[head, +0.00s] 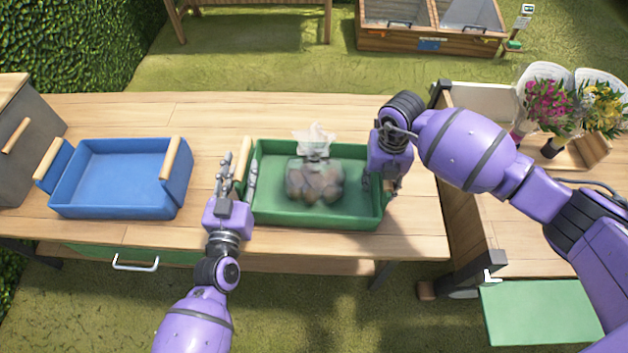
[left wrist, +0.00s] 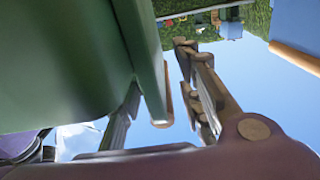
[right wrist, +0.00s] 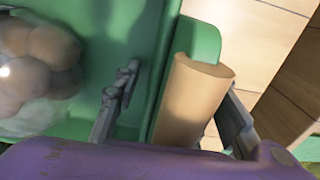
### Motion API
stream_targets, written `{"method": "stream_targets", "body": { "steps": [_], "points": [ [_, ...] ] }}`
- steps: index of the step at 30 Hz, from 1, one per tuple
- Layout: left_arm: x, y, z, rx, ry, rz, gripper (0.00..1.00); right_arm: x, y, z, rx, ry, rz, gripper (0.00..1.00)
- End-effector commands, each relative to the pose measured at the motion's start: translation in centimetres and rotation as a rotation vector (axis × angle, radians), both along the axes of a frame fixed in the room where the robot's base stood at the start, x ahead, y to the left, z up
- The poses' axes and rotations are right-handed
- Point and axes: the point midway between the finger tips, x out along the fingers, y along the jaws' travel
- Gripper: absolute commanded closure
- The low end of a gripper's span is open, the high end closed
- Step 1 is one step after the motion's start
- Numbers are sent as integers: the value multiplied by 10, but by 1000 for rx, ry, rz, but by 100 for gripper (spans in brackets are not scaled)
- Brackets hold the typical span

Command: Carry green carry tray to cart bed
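The green carry tray (head: 280,213) sits on the wooden table and holds a clear bag of round brown items (head: 316,182). My left gripper (head: 236,172) has its fingers on either side of the tray's left wooden handle (head: 243,160), spread apart; the tray's green wall fills much of the left wrist view (left wrist: 60,60). My right gripper (right wrist: 175,110) straddles the right wooden handle (right wrist: 190,95) with a gap to its inner finger. In the head view the right hand hides that handle. The wooden cart bed (head: 525,235) is at the right.
A blue tray (head: 122,205) with wooden handles stands left of the green one. A grey box (head: 28,140) is at the far left. Flower bouquets (head: 568,105) stand at the cart's back. The near part of the cart bed looks clear. A dark corner post (head: 482,262) marks its edge.

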Motion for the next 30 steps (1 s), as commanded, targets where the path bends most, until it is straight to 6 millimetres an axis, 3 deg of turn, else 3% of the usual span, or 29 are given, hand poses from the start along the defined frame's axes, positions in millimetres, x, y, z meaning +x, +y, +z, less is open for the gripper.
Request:
{"method": "stream_targets", "body": {
  "steps": [3,10,11,22,30],
  "points": [
    [0,0,0,0,0,0,70,0,0,0,0,0,0,65],
    [0,0,0,0,0,0,100,0,0,0,0,0,0,95],
    [0,0,0,0,0,1,100,0,0,0,0,0,0,99],
    [-1,1,0,1,0,1,100,0,-1,1,-2,0,-1,100],
    [2,1,11,0,-11,2,100,3,-1,10,-2,-8,-1,100]
  ]
}}
